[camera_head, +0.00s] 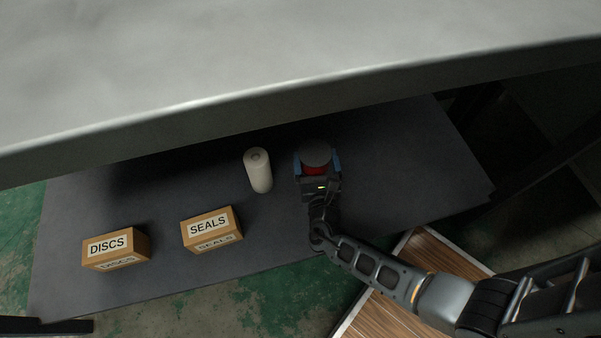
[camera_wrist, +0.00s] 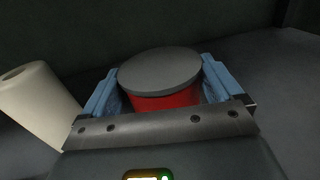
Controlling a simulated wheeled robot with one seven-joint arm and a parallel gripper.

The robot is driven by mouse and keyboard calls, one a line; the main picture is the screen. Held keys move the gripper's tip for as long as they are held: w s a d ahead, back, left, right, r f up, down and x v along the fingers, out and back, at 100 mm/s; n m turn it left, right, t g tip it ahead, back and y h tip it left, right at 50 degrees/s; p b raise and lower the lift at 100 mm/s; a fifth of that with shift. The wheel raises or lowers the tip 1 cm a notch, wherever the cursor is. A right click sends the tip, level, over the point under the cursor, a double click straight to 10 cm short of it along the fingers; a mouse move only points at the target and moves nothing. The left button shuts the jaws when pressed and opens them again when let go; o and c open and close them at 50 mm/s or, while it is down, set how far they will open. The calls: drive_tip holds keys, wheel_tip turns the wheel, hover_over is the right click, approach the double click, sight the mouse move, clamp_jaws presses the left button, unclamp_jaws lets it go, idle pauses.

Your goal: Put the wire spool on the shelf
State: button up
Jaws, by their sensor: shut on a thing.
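The wire spool (camera_head: 315,170) is red with a flat grey top. It also shows in the wrist view (camera_wrist: 165,100). My gripper (camera_head: 317,160) is shut on it, with a blue finger on each side; the fingers also show in the wrist view (camera_wrist: 160,88). The spool is upright over the dark grey lower shelf (camera_head: 400,150), under the upper board. I cannot tell whether its base touches the shelf, since the gripper hides its lower part.
A cream cylinder (camera_head: 258,171) stands just left of the spool. Boxes labelled SEALS (camera_head: 211,230) and DISCS (camera_head: 115,248) sit on the shelf at the left. The shelf right of the spool is clear.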

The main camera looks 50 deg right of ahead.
sight(303, 172)
drive_tip(key=w+a+f, duration=0.1)
drive_tip(key=w+f+b, duration=0.1)
drive_tip(key=shift+w+a, duration=0.4)
drive_tip(key=shift+f+b, duration=1.25)
drive_tip(key=shift+f, duration=0.7)
drive_tip(key=shift+f, duration=0.1)
drive_tip(key=shift+f, duration=0.15)
drive_tip(key=o, duration=1.1)
drive_tip(key=shift+r, duration=0.3)
drive_tip(key=p+v, duration=0.2)
drive_tip(key=v, duration=1)
drive_tip(key=shift+s+p, duration=0.1)
drive_tip(key=shift+p, duration=0.25)
drive_tip(key=shift+f, duration=0.1)
